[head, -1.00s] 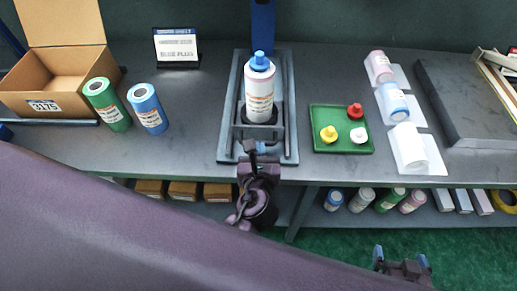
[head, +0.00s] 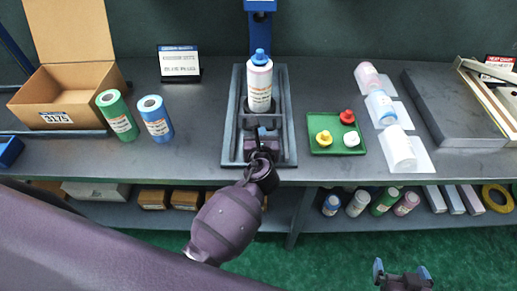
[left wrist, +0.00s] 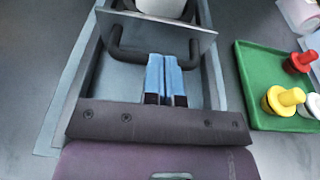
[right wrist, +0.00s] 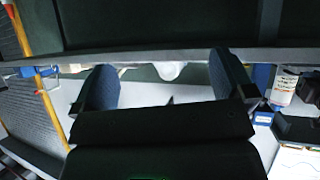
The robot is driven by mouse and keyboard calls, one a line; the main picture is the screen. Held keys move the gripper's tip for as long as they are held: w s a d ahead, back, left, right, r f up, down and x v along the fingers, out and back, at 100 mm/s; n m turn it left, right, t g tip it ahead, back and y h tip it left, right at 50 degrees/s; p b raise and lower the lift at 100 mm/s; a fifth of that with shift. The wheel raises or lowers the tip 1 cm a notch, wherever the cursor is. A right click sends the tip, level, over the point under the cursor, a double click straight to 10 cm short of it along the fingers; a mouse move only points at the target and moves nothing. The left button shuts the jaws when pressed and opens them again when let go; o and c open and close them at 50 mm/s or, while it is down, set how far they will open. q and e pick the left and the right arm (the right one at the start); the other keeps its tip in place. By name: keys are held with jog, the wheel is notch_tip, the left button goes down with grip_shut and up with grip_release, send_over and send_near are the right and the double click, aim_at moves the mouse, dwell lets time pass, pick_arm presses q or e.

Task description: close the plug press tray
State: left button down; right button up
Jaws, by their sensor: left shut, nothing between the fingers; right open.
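The plug press (head: 289,135) is a grey frame on the bench, with a blue post (head: 262,35) at its back. A bottle with a blue cap (head: 260,85) stands upright on the press tray, close in front of the post. The tray's dark handle bar (left wrist: 120,48) shows in the left wrist view, in front of a clear plate. My left gripper (head: 262,135) is at the handle. Its blue fingers (left wrist: 166,75) are shut together with nothing between them, their tips at the bar; contact is unclear. My right gripper (head: 403,272) is open and empty, low over the green floor.
A green tray (head: 322,148) with red, yellow and white plugs is right of the press. Bottles lie on white pads (head: 417,160) beyond it. Green (head: 117,115) and blue (head: 155,118) rolls and an open carton (head: 70,95) are to the left.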

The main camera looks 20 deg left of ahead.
pick_arm(q)
jog(key=r+x, duration=0.1)
jog(key=x, duration=0.8)
jog(key=r+x, duration=0.1)
jog(key=x, duration=0.3)
jog(key=shift+w+a+r, duration=0.1)
jog(key=shift+w+r, duration=0.15)
jog(key=shift+w, duration=0.4)
jog(key=shift+w+a+b, duration=0.15)
jog(key=shift+w+b, duration=0.2)
jog(key=shift+w, duration=0.2)
jog(key=shift+w+a+r, duration=0.1)
jog(key=shift+w+r, duration=0.05)
jog(key=shift+r, duration=0.15)
pick_arm(e)
jog(key=shift+s+f, duration=0.25)
jog(key=shift+f, duration=0.1)
